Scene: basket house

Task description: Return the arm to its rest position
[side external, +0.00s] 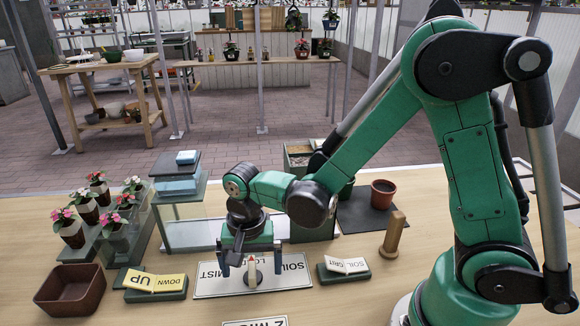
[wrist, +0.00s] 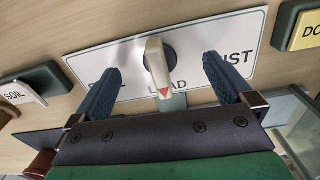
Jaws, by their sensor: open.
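My gripper (side external: 250,268) is at the end of my green arm, low at the front middle of the table. Its two blue fingers are spread wide, and they show in the wrist view too (wrist: 161,64). A pale selector knob (wrist: 157,65) with a red mark stands between the fingers, with a gap on each side. It sits on a white label plate (side external: 218,284) whose words read SOIL, LOAD and MIST, partly covered by the fingers. The red mark points toward LOAD. Nothing is held in the gripper.
A yellow UP/DOWN switch (side external: 155,283) and a SOIL/GRIT switch (side external: 345,267) flank the plate. A brown tray (side external: 70,290) and several potted flowers stand left. A glass-sided case (side external: 190,232) is behind the gripper. A wooden peg (side external: 394,234) and terracotta pot (side external: 383,195) stand right.

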